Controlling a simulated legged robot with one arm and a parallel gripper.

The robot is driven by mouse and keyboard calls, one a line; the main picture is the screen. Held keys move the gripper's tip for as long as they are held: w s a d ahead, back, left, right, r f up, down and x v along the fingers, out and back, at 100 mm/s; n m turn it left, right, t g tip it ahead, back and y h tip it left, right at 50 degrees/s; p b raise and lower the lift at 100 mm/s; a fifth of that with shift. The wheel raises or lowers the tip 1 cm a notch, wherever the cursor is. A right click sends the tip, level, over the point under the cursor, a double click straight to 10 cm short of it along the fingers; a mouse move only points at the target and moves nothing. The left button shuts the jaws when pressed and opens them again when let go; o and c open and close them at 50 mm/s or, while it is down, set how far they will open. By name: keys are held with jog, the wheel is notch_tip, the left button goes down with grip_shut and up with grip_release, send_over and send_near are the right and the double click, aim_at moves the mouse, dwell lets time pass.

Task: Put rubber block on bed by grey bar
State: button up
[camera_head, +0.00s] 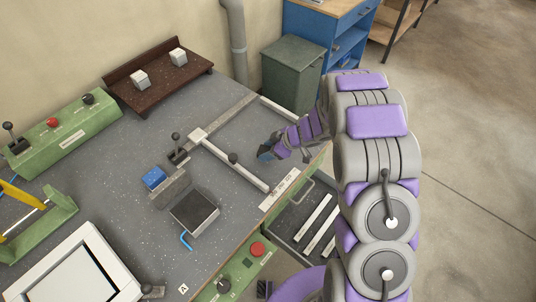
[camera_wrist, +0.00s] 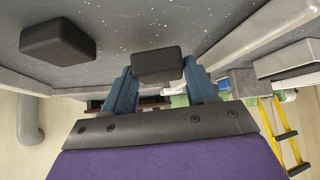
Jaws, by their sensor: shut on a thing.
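My gripper (camera_head: 266,152) is low over the right part of the grey speckled bench bed (camera_head: 238,127), inside the frame of bars. In the wrist view my gripper (camera_wrist: 159,72) has its blue fingers shut on a dark rubber block (camera_wrist: 158,64). A second dark block (camera_wrist: 57,40) shows at the upper left, apart from the held one. The pale grey bar (camera_head: 236,166) runs across the bed, left of and below my gripper in the head view. A grey bar also crosses the wrist view (camera_wrist: 268,34) on the right. I cannot tell whether the held block touches the bed.
A blue block (camera_head: 154,177) and a dark-topped square fixture (camera_head: 195,211) lie left. An open drawer (camera_head: 310,222) holds pale bars below the edge.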

notch_tip(320, 180, down, 3)
jog(key=shift+d+b, duration=0.1)
jog(key=shift+b, duration=0.4)
jog(key=shift+r, duration=0.1)
jog(key=o, duration=1.1)
jog(key=shift+c, duration=0.2)
